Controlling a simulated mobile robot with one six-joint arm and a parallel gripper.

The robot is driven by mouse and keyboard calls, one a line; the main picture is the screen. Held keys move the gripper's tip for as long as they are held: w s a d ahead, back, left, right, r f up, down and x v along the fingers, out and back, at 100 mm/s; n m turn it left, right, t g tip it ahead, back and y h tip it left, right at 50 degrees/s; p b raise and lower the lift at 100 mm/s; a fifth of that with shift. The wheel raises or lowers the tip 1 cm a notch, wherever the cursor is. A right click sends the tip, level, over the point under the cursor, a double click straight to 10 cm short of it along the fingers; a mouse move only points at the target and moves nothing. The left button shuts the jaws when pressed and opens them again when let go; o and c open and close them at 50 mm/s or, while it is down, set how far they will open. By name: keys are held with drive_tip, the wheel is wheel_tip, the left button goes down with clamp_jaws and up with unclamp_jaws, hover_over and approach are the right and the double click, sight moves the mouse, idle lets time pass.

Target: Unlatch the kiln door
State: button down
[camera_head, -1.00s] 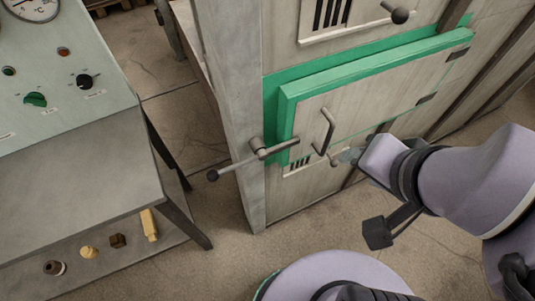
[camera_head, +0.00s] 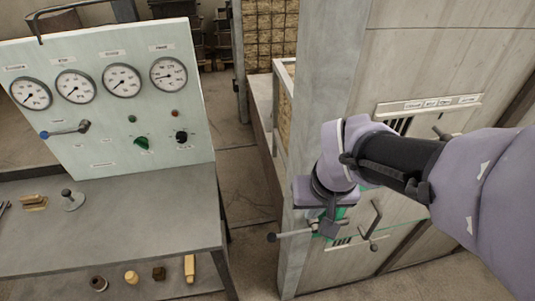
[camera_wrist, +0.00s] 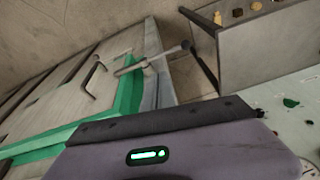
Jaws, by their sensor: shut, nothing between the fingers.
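The kiln door is pale with a green frame; in the wrist view its green edge (camera_wrist: 128,98) is clear, while in the head view my arm covers most of it. The latch lever (camera_head: 292,234) is a grey rod with a dark knob, pointing left from the door's left edge, and it also shows in the wrist view (camera_wrist: 158,57). The door's bar handle (camera_head: 373,219) is right of it. My gripper (camera_head: 325,192) is shut and empty, at the door's left edge close above the lever.
A gauge panel (camera_head: 105,100) and grey bench (camera_head: 150,215) stand at left, with small items on the lower shelf. A grey pillar (camera_head: 310,130) borders the kiln. A rack with straw-coloured blocks (camera_head: 270,35) is behind. Floor is free between bench and kiln.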

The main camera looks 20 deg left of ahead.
sight(285, 234)
drive_tip(key=shift+n+g, duration=0.3)
drive_tip(key=shift+n, duration=0.6)
drive_tip(key=a, duration=0.1)
drive_tip(key=a+f, duration=0.2)
drive_tip(key=a, duration=0.1)
drive_tip(key=shift+s, duration=0.4)
drive_tip(key=f+b, duration=0.1)
drive_tip(key=f, duration=0.3)
drive_tip(key=w+a+f+b, duration=0.1)
drive_tip(key=f+b, duration=0.1)
drive_tip(key=f, duration=0.3)
drive_tip(key=w+f+b, duration=0.1)
drive_tip(key=f+b, duration=0.1)
drive_tip(key=f, duration=0.2)
drive_tip(key=shift+w+a+f, duration=0.1)
drive_tip(key=shift+a+f, duration=0.15)
drive_tip(key=shift+a, duration=0.05)
drive_tip(key=shift+w+f, duration=0.1)
